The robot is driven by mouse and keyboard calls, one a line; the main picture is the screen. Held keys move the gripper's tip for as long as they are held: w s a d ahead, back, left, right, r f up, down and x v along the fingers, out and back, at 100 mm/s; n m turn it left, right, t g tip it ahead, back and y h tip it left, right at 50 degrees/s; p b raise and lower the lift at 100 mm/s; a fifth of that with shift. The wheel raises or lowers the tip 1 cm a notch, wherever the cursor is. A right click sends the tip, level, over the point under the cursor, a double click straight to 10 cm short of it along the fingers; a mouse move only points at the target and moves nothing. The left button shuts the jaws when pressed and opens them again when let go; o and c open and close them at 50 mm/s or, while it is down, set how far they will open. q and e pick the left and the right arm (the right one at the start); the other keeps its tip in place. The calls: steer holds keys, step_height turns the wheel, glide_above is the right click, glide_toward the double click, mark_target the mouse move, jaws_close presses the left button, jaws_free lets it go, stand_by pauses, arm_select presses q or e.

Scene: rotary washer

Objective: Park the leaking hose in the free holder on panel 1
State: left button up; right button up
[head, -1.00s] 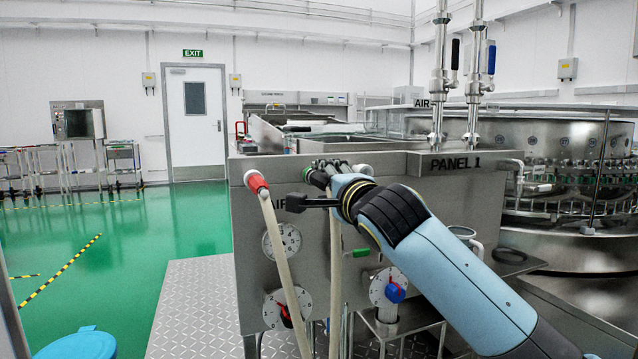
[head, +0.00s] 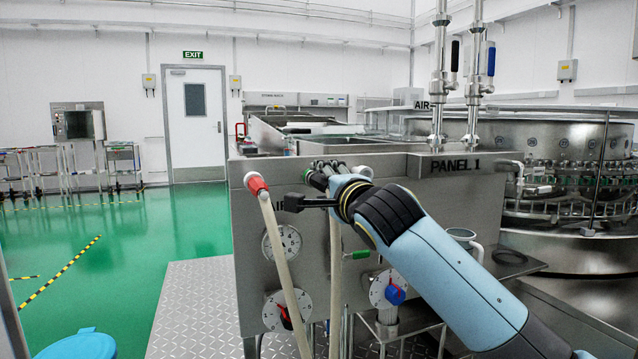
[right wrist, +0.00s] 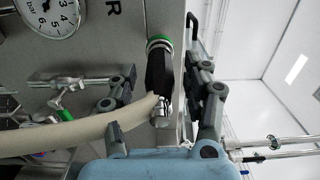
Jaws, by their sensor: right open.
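Panel 1 (head: 455,185) is a steel box marked "PANEL 1" with dials on its front. A pale hose with a red end (head: 257,183) rests high on the panel's left and hangs down. A second pale hose (head: 335,260) hangs beside it. Its black grip with a green ring (right wrist: 160,60) shows in the right wrist view. My right gripper (head: 312,186) is at this second hose's top. In the right wrist view my right gripper (right wrist: 165,82) is open, with one finger each side of the black grip. No leak shows, and the free holder cannot be made out. My left gripper is not in view.
Vertical pipes (head: 438,90) rise behind the panel, with the round washer (head: 560,150) at right.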

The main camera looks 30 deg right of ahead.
steer(key=shift+c, duration=0.3)
jaws_close()
stand_by(0.4)
steer(key=shift+p+v, duration=0.5)
steer(key=shift+v, duration=2.5)
steer(key=shift+s, duration=0.1)
steer(key=shift+s+a, duration=0.2)
steer(key=shift+s, duration=0.4)
